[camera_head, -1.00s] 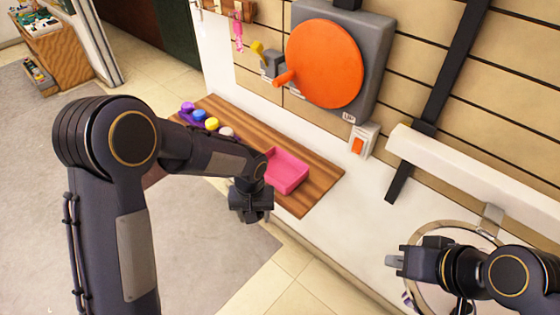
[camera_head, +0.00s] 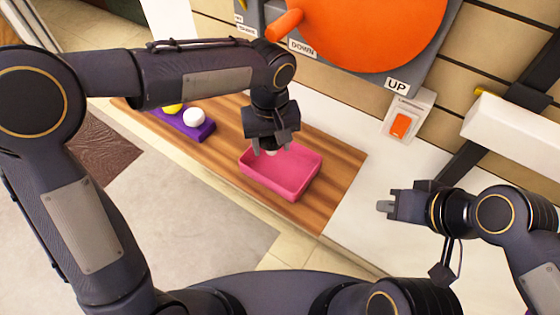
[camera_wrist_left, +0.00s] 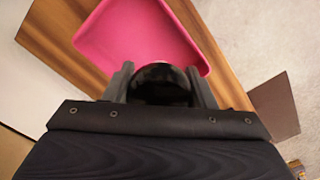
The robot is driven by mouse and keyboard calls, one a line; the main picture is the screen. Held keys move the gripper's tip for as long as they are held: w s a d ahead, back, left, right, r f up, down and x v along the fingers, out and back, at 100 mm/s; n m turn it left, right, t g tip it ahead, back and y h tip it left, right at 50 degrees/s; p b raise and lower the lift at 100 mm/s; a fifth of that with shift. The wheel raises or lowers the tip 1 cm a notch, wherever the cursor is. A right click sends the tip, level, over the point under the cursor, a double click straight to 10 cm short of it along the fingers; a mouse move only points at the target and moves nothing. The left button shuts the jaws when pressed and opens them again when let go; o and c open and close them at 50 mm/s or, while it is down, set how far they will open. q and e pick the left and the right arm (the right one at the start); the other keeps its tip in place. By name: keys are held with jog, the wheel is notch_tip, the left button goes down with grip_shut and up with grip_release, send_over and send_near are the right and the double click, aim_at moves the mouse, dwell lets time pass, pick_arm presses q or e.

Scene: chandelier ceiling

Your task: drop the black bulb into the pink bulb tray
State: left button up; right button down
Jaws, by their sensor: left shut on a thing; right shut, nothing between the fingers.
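The pink bulb tray (camera_head: 300,180) lies on the wooden shelf, and it also shows in the left wrist view (camera_wrist_left: 130,32). My left gripper (camera_head: 271,150) is over the tray's back left part, pointing down. In the left wrist view its two fingers are shut on the round, glossy black bulb (camera_wrist_left: 160,84). In the head view the bulb is mostly hidden by the gripper; a pale bit shows between the fingertips. The tray looks empty where I can see it. My right gripper (camera_head: 385,206) is shut and empty, off to the right of the shelf.
A purple holder (camera_head: 203,132) with a white bulb (camera_head: 194,116) and a yellow bulb (camera_head: 172,107) stands left on the wooden shelf (camera_head: 335,185). A big orange disc (camera_head: 370,25) and an orange switch (camera_head: 400,125) are on the wall behind.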

pick_arm(q)
jog(key=shift+d+r, duration=0.1)
jog(key=shift+d, duration=0.05)
notch_tip(320, 180, down, 6)
jog(key=b, duration=0.4)
jog(key=shift+b, duration=0.3)
jog(key=shift+r, duration=0.1)
jog(key=o, duration=1.1)
jog(key=shift+c, duration=0.2)
notch_tip(320, 180, up, 3)
jog(key=shift+f, duration=0.15)
jog(key=s+r, duration=1)
jog(key=s, duration=0.4)
jog(key=shift+r+p, duration=0.15)
jog(key=shift+p, duration=0.3)
